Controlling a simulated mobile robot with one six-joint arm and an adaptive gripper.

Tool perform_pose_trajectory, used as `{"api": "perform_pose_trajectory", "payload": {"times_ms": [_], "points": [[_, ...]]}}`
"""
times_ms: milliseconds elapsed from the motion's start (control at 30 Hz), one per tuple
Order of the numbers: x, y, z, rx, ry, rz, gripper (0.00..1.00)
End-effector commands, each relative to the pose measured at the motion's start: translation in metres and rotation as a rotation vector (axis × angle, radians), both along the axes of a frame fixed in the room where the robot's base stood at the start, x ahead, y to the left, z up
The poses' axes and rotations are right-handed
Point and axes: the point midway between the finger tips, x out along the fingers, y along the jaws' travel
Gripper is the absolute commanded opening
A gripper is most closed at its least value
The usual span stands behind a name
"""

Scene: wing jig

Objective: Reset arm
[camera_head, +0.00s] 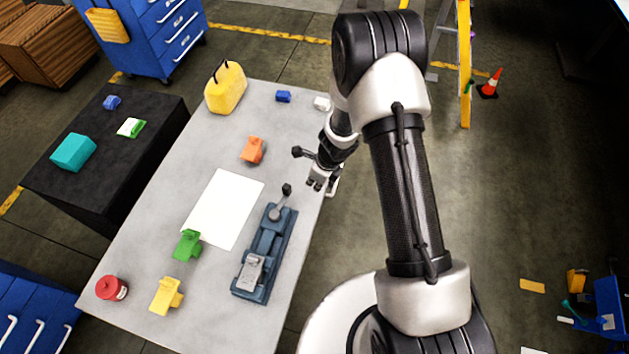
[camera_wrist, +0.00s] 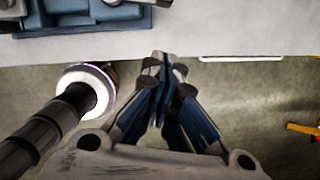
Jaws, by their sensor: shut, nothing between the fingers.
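My arm reaches up and over at the right of the head view. My gripper (camera_head: 318,181) is near the right edge of the grey table (camera_head: 205,140), beyond the far end of the blue-grey vise-like tool (camera_head: 266,248). In the wrist view my gripper (camera_wrist: 166,62) has its fingertips together with nothing between them. The fingers point toward the table edge. Part of the blue-grey tool (camera_wrist: 95,14) shows at the upper left there, apart from the fingers.
On the table are a white sheet (camera_head: 223,208), a yellow canister (camera_head: 226,90), an orange block (camera_head: 252,149), a green block (camera_head: 188,244), a yellow block (camera_head: 166,295) and a red can (camera_head: 111,287). A yellow ladder (camera_head: 464,70) and cone (camera_head: 491,83) stand behind.

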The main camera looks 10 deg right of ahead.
Motion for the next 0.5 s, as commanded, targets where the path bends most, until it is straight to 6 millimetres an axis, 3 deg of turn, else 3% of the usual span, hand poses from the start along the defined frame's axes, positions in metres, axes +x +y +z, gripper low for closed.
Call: {"api": "perform_pose_trajectory", "payload": {"times_ms": [333, 433, 500], "points": [[0.005, -0.001, 0.003, -0.001, -0.011, -0.027, 0.00], [0.022, -0.009, 0.019, -0.003, -0.053, -0.159, 0.00], [0.040, -0.020, 0.041, 0.003, -0.105, -0.335, 0.00]]}}
